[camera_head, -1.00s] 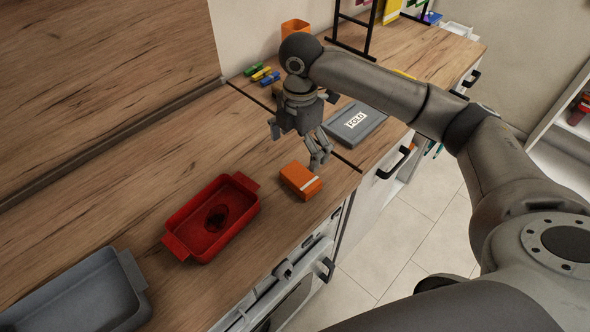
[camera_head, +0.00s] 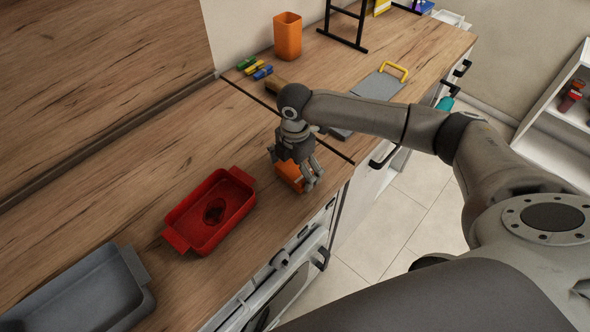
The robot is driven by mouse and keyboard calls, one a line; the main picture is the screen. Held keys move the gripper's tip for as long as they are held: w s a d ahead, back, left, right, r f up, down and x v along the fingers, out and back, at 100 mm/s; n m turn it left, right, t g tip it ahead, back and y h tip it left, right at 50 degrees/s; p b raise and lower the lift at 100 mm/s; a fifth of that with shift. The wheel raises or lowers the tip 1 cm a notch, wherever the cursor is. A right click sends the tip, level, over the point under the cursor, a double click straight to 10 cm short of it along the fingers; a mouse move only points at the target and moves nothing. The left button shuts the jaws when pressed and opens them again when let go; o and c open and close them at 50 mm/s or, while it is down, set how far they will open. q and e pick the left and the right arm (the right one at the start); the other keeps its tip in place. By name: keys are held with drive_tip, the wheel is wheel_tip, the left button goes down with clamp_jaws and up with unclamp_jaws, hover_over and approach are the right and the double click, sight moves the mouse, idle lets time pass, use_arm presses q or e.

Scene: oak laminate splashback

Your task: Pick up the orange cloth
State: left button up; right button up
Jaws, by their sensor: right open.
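The orange cloth (camera_head: 287,171) is a small folded block on the wooden counter, near its front edge. My right gripper (camera_head: 305,183) is right over it, pointing down, with its open fingers at the cloth and covering much of it. I cannot tell whether the fingers touch the cloth. My left gripper is not in view.
A red dish (camera_head: 209,213) with a dark patch inside stands left of the cloth, and a grey tray (camera_head: 85,293) stands further left. Behind are colored clips (camera_head: 254,68), an orange cup (camera_head: 288,36), a grey board with a yellow handle (camera_head: 379,86) and a black rack (camera_head: 345,25).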

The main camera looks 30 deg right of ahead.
sight(296, 169)
drive_tip(key=c, duration=0.8)
drive_tip(key=shift+r, duration=0.1)
drive_tip(key=shift+w+r+b, duration=0.1)
drive_tip(key=shift+r+b, duration=0.25)
drive_tip(key=shift+r, duration=0.05)
wheel_tip(296, 169, up, 2)
drive_tip(key=shift+d+r+b, duration=0.1)
drive_tip(key=shift+r+b, duration=0.05)
drive_tip(key=shift+b, duration=0.35)
drive_tip(key=s+d+r, duration=0.1)
drive_tip(key=s+r, duration=0.2)
drive_tip(key=s, duration=0.1)
drive_tip(key=s+d+r+b, duration=0.1)
drive_tip(key=s+r, duration=0.2)
drive_tip(key=s, duration=0.2)
drive_tip(key=s+d+r+b, duration=0.1)
drive_tip(key=s+d+r, duration=0.1)
drive_tip(key=s+r, duration=0.1)
drive_tip(key=shift+s+r, duration=0.4)
drive_tip(key=shift+s, duration=0.35)
